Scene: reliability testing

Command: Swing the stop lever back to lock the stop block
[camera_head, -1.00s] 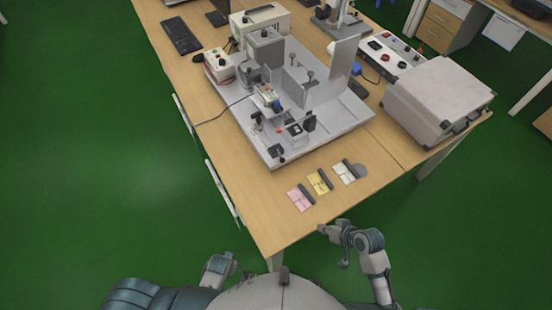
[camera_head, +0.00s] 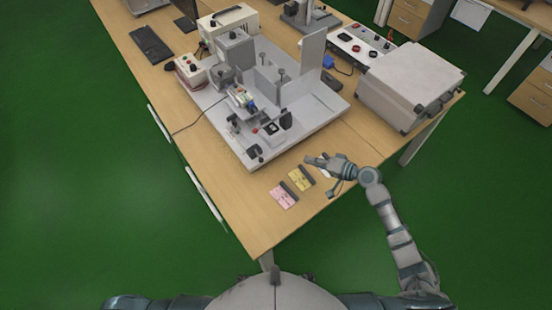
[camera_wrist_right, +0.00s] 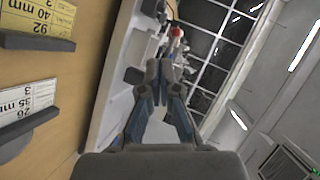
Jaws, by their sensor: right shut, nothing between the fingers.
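The grey test fixture (camera_head: 222,132) stands on the wooden table, with small black clamp-like parts along its near side. A small red knob (camera_head: 255,130) sits among them; a red knob (camera_wrist_right: 176,32) also shows beyond my fingertips in the right wrist view. A black upright piece (camera_head: 286,119) stands just right of these parts. I cannot tell for certain which part is the stop lever or the stop block. My right gripper (camera_head: 309,160) is shut and empty, above the table just in front of the fixture's near right edge, apart from it. My left gripper is out of view.
A pink card (camera_head: 283,197) and a yellow card (camera_head: 300,178) lie near the table's front; my right gripper mostly hides a white card. A grey case (camera_head: 408,85) stands at right. A control box (camera_head: 190,70) and keyboard (camera_head: 151,43) are at left.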

